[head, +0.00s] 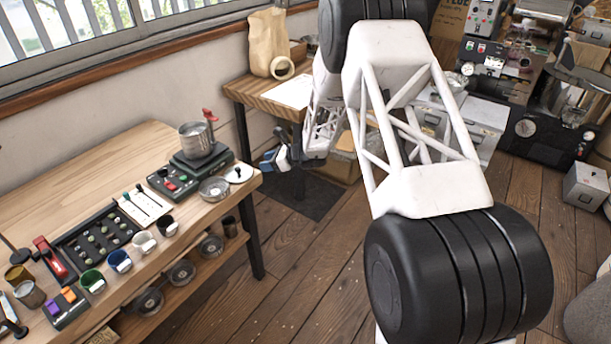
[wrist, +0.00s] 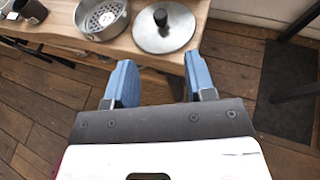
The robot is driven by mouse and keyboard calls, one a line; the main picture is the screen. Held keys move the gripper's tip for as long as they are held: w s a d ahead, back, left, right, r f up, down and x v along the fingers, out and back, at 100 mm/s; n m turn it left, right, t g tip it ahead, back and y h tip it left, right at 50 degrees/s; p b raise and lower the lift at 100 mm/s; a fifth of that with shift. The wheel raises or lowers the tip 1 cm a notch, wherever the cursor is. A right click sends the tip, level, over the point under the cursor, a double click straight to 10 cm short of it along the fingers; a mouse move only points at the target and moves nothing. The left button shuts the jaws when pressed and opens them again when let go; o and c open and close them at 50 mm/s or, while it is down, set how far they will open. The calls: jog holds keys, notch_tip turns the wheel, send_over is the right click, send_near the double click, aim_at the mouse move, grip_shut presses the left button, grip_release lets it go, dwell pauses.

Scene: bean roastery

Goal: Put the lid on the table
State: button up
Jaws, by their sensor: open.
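A round metal lid (head: 238,175) with a black knob lies flat on the wooden table (head: 85,165), close to its right corner. In the wrist view the lid (wrist: 180,40) sits near the table's edge, just beyond my fingertips, knob up. My gripper (head: 277,160) is just right of that table corner. Its blue fingers are spread apart with nothing between them in the wrist view (wrist: 160,75), and they appear clear of the lid. A metal pot (head: 196,141) with a red handle stands on a dark scale behind the lid.
A shallow perforated metal pan (head: 213,189) lies left of the lid. Several cups and a bean tray (head: 95,238) line the table's front. A side table (head: 262,98) with a paper bag (head: 268,42) stands behind my arm.

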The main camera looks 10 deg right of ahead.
jog(key=s+d+r+n+g+h, duration=0.2)
jog(key=s+r+n, duration=0.4)
jog(key=s+r, duration=0.65)
jog(key=s+d+r+n+g+h, duration=0.2)
jog(key=s+r+n, duration=0.4)
jog(key=s+r, duration=0.65)
jog(key=s+d+r+n+h, duration=0.2)
jog(key=s+d+n+h, duration=0.1)
jog(key=s, duration=0.8)
jog(key=s+d+r+n+t+h, duration=0.1)
jog(key=s+d+r+n+h, duration=0.1)
jog(key=s, duration=0.9)
jog(key=s+d+r+n+h, duration=0.2)
jog(key=s+d+n, duration=0.3)
jog(key=s, duration=0.6)
jog(key=shift+s+d+t+h, duration=0.2)
jog(key=shift+d+t+h, duration=0.1)
jog(key=shift+d+h, duration=0.45)
